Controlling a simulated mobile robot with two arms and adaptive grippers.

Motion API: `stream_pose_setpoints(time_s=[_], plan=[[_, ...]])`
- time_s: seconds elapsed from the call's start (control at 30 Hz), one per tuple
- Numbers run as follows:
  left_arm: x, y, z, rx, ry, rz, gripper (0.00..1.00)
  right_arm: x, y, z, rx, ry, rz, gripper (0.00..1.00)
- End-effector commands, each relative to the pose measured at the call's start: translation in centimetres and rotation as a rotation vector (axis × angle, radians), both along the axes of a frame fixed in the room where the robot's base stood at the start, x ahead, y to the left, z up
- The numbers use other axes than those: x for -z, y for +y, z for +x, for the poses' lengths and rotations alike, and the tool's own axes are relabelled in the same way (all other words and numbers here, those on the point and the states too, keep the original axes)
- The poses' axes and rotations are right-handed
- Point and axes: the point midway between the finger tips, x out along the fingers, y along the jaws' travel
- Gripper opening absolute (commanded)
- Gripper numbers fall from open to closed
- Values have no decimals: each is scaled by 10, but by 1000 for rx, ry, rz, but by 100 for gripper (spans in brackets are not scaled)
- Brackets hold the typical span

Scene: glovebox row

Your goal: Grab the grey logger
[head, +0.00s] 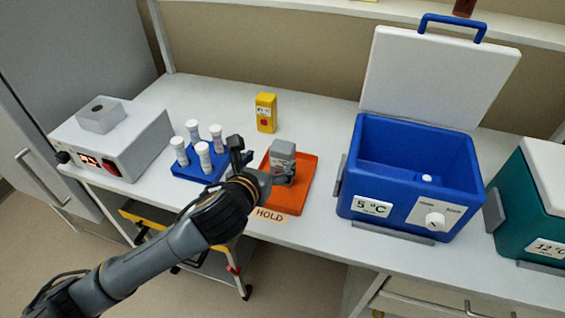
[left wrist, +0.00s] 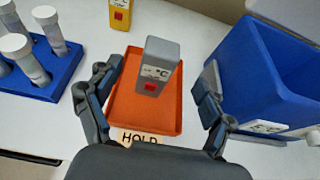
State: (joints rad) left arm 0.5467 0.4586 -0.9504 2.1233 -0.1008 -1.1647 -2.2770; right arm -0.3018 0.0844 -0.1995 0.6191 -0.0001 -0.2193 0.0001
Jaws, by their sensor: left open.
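The grey logger (head: 282,161) stands upright on the orange tray (head: 292,199) marked HOLD. It has a white label reading °C and a red button. In the left wrist view the logger (left wrist: 158,68) stands ahead of my left gripper (left wrist: 158,105), between the lines of its two fingers. The fingers are spread wide and hold nothing. In the head view my left gripper (head: 258,165) is at the tray's left side, close to the logger, and its far finger rises beside it. My right gripper is not in view.
A blue rack (head: 190,172) with several white-capped tubes stands left of the tray. A yellow logger (head: 266,112) stands behind it. An open blue cooler (head: 385,222) marked 5 °C is to the right, then a teal cooler (head: 530,232). A grey device (head: 125,140) stands at far left.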

Motion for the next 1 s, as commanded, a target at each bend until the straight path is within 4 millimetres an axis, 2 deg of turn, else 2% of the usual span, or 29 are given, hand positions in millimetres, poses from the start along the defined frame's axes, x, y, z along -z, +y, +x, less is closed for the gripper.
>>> stream_pose_setpoints(time_s=[0.1, 0.37, 0.7, 1.0], plan=[[7, -7, 19, -2, 2, -2, 81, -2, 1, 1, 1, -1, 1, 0], [14, -13, 37, -2, 2, -3, 81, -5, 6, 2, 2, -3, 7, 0], [24, -29, 76, -2, 2, -3, 81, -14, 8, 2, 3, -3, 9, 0], [27, -31, 80, 0, 1, -3, 81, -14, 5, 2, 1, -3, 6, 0]])
